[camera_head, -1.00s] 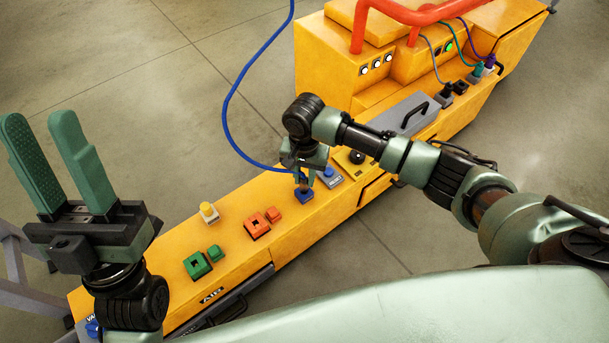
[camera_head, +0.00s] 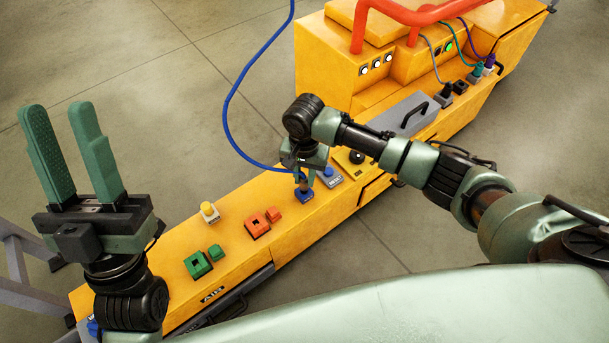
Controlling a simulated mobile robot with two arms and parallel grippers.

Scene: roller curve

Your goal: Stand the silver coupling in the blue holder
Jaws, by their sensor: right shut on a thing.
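The blue holder (camera_head: 304,196) sits on top of the yellow machine's long low bench, near its middle. My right gripper (camera_head: 304,176) points down right above the holder. It is shut on the silver coupling, which is mostly hidden by the fingers. A blue hose (camera_head: 229,100) runs down from the top of the view to this gripper. I cannot tell whether the coupling's lower end is inside the holder or just above it. My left gripper (camera_head: 58,106) is open and empty, fingers pointing up, at the far left, away from the bench.
Orange blocks (camera_head: 257,226), green blocks (camera_head: 197,264) and a yellow-topped button (camera_head: 208,210) stand left of the holder. A grey block with a blue knob (camera_head: 328,173) stands close on its right. Red pipes (camera_head: 412,14) rise at the back. Open floor lies behind the bench.

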